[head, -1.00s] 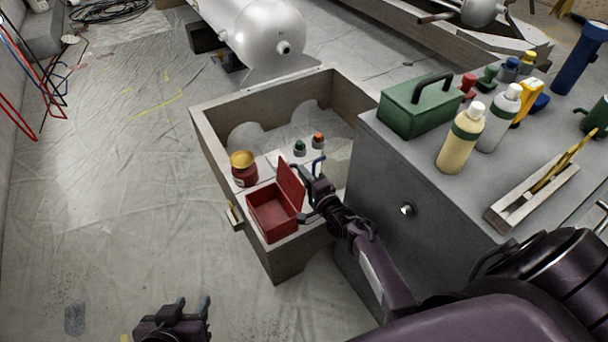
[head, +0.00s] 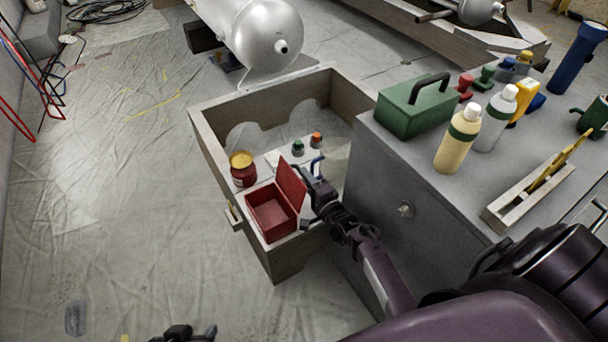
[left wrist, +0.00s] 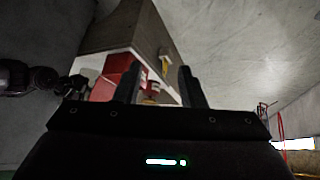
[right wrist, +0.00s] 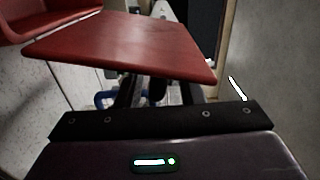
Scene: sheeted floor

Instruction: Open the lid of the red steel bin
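The red steel bin (head: 270,217) stands in the near corner of a wooden crate in the head view. Its lid (head: 291,185) is raised, standing up steeply on the bin's right side, and the inside shows empty. My right gripper (head: 314,180) is just right of the raised lid. In the right wrist view the lid (right wrist: 125,45) spans the picture just beyond the fingers and partly hides them, so contact and finger gap are unclear. My left gripper (head: 192,333) is low at the bottom edge, far from the bin, its fingers apart and empty in the left wrist view (left wrist: 158,85).
A dark red jar with a yellow lid (head: 243,168) stands behind the bin. Small green-topped and orange-topped items (head: 316,140) and a blue-handled item sit nearby in the crate (head: 212,150). A grey cabinet (head: 385,215) adjoins on the right, carrying a green toolbox (head: 411,112) and bottles.

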